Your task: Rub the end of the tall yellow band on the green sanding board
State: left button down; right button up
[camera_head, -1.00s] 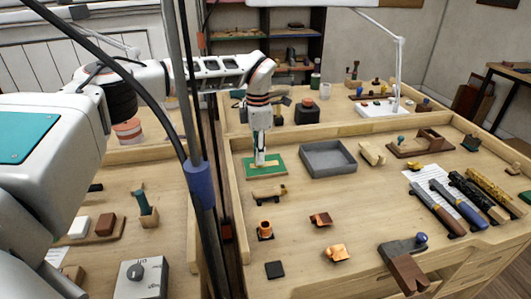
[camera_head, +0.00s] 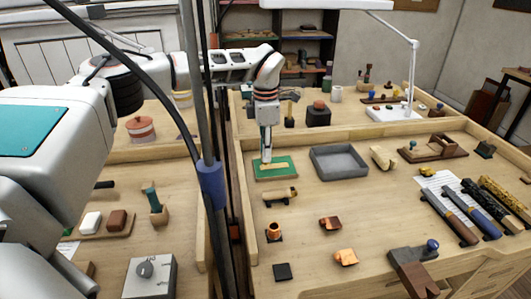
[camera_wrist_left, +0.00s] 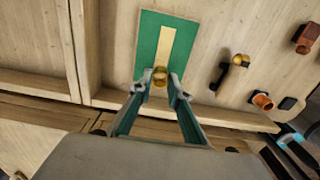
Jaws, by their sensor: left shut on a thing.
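The green sanding board (camera_head: 287,174) lies flat on the right table, left of the grey tray. A pale yellow strip (camera_head: 276,165) runs along its middle, and the board also shows in the left wrist view (camera_wrist_left: 148,45). My left gripper (camera_head: 266,159) points down over the board's left part. In the left wrist view the left gripper (camera_wrist_left: 160,84) is shut on the tall yellow band (camera_wrist_left: 159,77), at the near end of the strip. The fingers hide part of the band. I cannot tell whether its end touches the board. My right gripper is not in view.
The grey tray (camera_head: 340,174) stands right of the board. A wooden block with a brass end (camera_head: 281,195) lies close in front. Copper pieces (camera_head: 330,223) and a dark square (camera_head: 282,271) lie nearer. Files (camera_head: 446,215) lie at the right. A raised table edge (camera_head: 240,165) runs at the left.

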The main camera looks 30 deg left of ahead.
pick_arm(q)
jog(key=shift+r, duration=0.1)
dwell(0.3)
jog(key=shift+r, duration=2.9)
jog(key=c, duration=2.5)
grip_release()
jog(key=shift+c, duration=0.2)
grip_shut()
